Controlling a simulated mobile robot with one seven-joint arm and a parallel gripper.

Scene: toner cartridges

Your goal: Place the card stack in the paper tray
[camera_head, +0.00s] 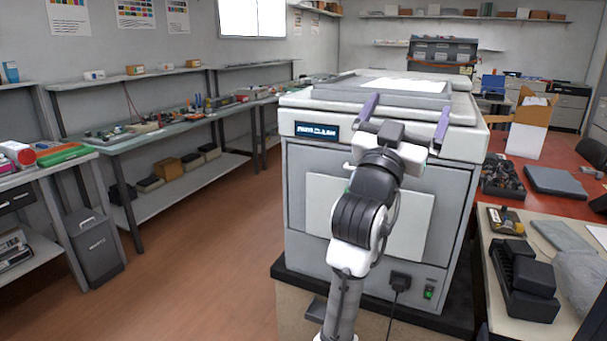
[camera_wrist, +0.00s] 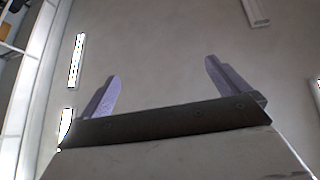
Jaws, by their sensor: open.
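My gripper (camera_head: 406,117) is open, its two purple fingers spread wide in front of the upper front edge of a large grey copier (camera_head: 459,165). Nothing shows between the fingers. The wrist view shows the gripper (camera_wrist: 164,90) with the ceiling behind it. A flat grey tray-like top (camera_head: 335,94) on the copier carries a white sheet (camera_head: 409,85); I cannot tell whether this is the paper tray. I cannot pick out a card stack in either view. My arm hides part of the copier's front.
A red table (camera_head: 490,207) at the right holds a bin of dark parts (camera_head: 503,178), a flat grey case (camera_head: 555,181) and an open box (camera_head: 530,125). Black cartridges (camera_head: 524,280) lie on the near right table. Cluttered benches line the left wall. The brown floor (camera_head: 205,255) is clear.

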